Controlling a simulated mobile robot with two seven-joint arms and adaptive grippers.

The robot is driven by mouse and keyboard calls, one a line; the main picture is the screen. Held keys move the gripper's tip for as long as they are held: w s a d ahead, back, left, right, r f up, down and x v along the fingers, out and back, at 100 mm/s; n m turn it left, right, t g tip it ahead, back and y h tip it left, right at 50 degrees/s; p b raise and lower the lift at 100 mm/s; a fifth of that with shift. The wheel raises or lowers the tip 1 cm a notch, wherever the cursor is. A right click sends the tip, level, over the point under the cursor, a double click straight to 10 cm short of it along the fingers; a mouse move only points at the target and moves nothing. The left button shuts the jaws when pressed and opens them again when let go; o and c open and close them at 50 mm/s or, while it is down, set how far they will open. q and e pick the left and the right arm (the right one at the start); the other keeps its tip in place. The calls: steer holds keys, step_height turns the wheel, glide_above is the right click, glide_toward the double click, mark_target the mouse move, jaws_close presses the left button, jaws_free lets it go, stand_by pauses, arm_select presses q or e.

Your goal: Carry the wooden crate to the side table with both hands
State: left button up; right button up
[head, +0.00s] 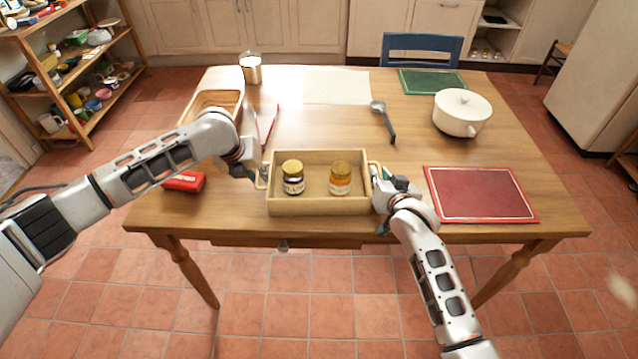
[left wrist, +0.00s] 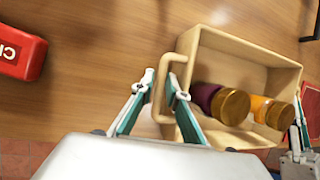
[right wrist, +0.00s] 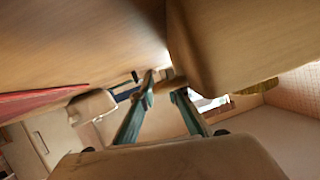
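The wooden crate (head: 318,208) sits on the dining table near its front edge, with a loop handle at each end. A dark jar (head: 293,180) and an orange jar (head: 340,181) stand inside it. My left gripper (head: 259,176) is at the crate's left handle; in the left wrist view its open fingers (left wrist: 162,84) stand either side of the handle bar (left wrist: 158,108). My right gripper (head: 377,178) is at the right handle; in the right wrist view its fingers (right wrist: 163,86) are apart, with part of the handle between them. I cannot identify the side table in view.
A red box (head: 184,181) lies left of the crate, and a red board (head: 481,194) lies to its right. Behind are a ladle (head: 384,122), a white pot (head: 462,112), a wooden tray (head: 213,101) and a candle-like jar (head: 250,68). Floor in front is clear.

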arm_select(q)
jaws_close()
arm_select(e)
jaws_close()
arm_select(q)
steer(key=shift+r, duration=0.1)
arm_select(e)
steer(key=shift+r, duration=0.15)
